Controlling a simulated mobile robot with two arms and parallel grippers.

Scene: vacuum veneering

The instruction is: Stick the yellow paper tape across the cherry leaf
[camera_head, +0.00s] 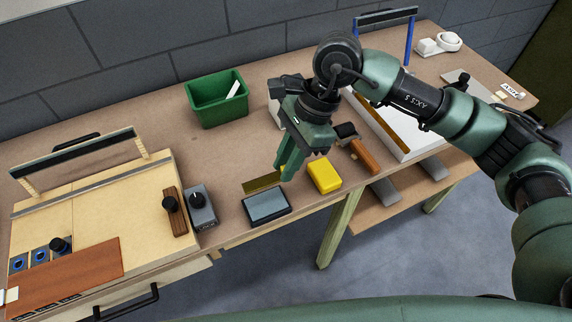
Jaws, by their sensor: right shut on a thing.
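My right gripper (287,170) points down over the front middle of the bench, its fingers close together. It is shut on a thin dark-yellow strip (261,184), which looks like the yellow paper tape and sticks out to the left of the fingers. The fingers hide the strip's held end. A reddish-brown sheet (85,272), which looks like the cherry leaf, lies flat at the lower left, on the pale wooden board. Its left part is cut off by the frame edge. My left gripper is out of view.
A grey-screened box (266,206) and a yellow block (325,175) stand close to the gripper at the bench's front edge. A green bin (217,99) stands behind. A grey box with a black knob (201,207) stands beside the pale board (100,211).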

